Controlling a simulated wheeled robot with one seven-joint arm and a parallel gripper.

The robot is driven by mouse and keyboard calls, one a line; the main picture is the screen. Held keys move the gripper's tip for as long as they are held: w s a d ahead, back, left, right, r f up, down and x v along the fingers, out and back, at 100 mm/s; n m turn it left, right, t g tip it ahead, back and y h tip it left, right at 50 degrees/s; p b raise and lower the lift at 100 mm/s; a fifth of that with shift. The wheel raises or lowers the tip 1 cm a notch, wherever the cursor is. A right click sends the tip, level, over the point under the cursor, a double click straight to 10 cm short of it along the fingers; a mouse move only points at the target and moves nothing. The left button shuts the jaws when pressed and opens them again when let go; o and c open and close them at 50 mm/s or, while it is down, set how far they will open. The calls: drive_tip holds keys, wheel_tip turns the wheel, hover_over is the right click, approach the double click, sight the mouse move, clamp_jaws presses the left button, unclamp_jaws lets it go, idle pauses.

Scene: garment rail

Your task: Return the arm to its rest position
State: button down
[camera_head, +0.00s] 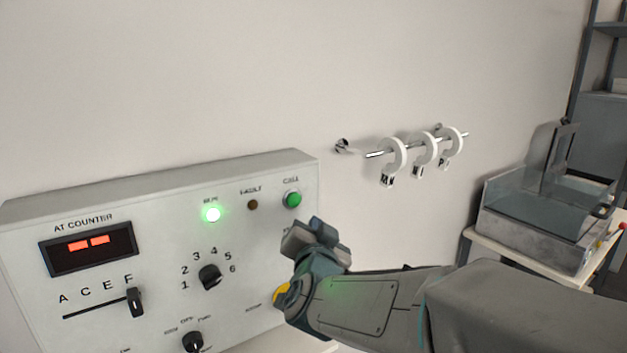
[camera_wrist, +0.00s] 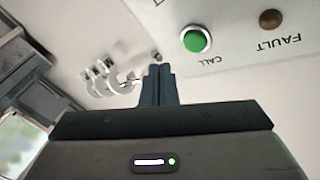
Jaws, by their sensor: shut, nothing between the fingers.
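My arm reaches in from the lower right in the head view, in front of the right side of the control panel. My gripper (camera_head: 315,232) is near the panel's right edge, just below the green CALL button (camera_head: 292,199); I cannot tell whether it touches the panel. In the wrist view the two fingers (camera_wrist: 159,84) are together, with nothing between them. The CALL button also shows in the wrist view (camera_wrist: 195,39), apart from the fingertips.
The control panel (camera_head: 160,181) has a lit green RUN lamp (camera_head: 212,214), a dark FAULT lamp (camera_head: 253,205), knobs and a slider. A wall rail (camera_head: 375,154) holds three white tagged hooks (camera_head: 395,155). A grey machine with a clear cover (camera_head: 535,238) stands on a table at right.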

drive_tip(key=s+d+f+n+g, duration=0.3)
drive_tip(key=s+d+f+g, duration=0.4)
drive_tip(key=s, duration=0.5)
drive_tip(key=s+d+f+n+g, duration=0.3)
drive_tip(key=s+d+f+g, duration=0.4)
drive_tip(key=s, duration=0.4)
drive_tip(key=shift+s+d+f, duration=0.3)
drive_tip(key=shift+s+d, duration=0.1)
drive_tip(key=shift+d, duration=0.3)
drive_tip(key=shift+a+n, duration=0.1)
drive_tip(key=shift+n, duration=0.2)
idle(1.4)
